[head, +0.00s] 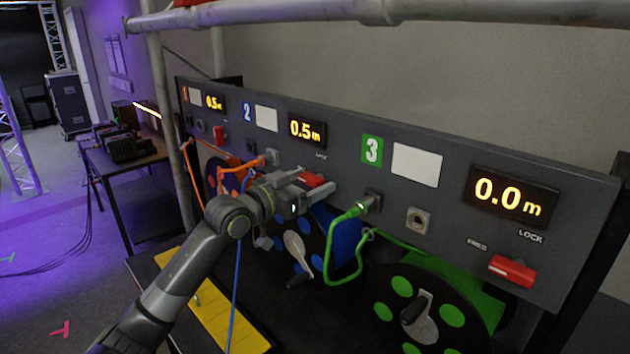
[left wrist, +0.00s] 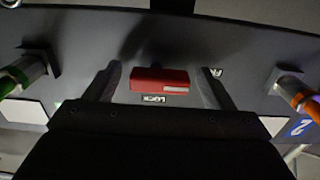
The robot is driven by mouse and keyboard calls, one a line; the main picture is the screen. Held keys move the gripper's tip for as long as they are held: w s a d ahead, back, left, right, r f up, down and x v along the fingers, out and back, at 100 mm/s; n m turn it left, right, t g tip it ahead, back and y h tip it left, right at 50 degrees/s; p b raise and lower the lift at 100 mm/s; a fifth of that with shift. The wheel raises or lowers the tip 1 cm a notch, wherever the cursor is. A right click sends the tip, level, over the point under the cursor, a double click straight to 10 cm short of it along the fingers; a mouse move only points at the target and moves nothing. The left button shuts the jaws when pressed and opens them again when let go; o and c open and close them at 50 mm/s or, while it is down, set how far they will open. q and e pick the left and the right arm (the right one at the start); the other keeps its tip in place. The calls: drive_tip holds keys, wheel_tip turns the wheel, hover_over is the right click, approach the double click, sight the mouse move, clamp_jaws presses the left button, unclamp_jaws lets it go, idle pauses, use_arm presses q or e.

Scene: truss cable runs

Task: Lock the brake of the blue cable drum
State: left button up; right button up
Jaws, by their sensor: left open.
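The blue cable drum (head: 347,236) sits under panel section 2, partly hidden behind my left arm and its own crank. Its red brake lever (head: 311,179) shows just beyond my left gripper (head: 312,189). In the left wrist view the red lever (left wrist: 158,79) lies between the two open fingers (left wrist: 160,88), with a visible gap on each side. A LOCK label (left wrist: 155,99) is beside the lever, and a partly hidden FREE label (left wrist: 213,73) is near one finger. My right gripper is not in view.
A green cable (head: 345,249) and an orange cable (head: 238,169) plug in on either side of the gripper. A blue cable (head: 236,290) hangs by my arm. The green drum (head: 455,318) and its red lever (head: 512,270) are at right. A metal rail (head: 300,12) crosses above.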

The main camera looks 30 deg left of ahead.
use_arm(q)
drive_tip(key=shift+s+a+r, duration=0.15)
drive_tip(key=shift+s+r, duration=0.05)
drive_tip(key=shift+s, duration=0.3)
drive_tip(key=shift+c, duration=0.2)
drive_tip(key=shift+s, duration=0.1)
drive_tip(key=shift+c, duration=2.4)
drive_tip(key=c, duration=0.5)
drive_tip(key=shift+o, duration=0.2)
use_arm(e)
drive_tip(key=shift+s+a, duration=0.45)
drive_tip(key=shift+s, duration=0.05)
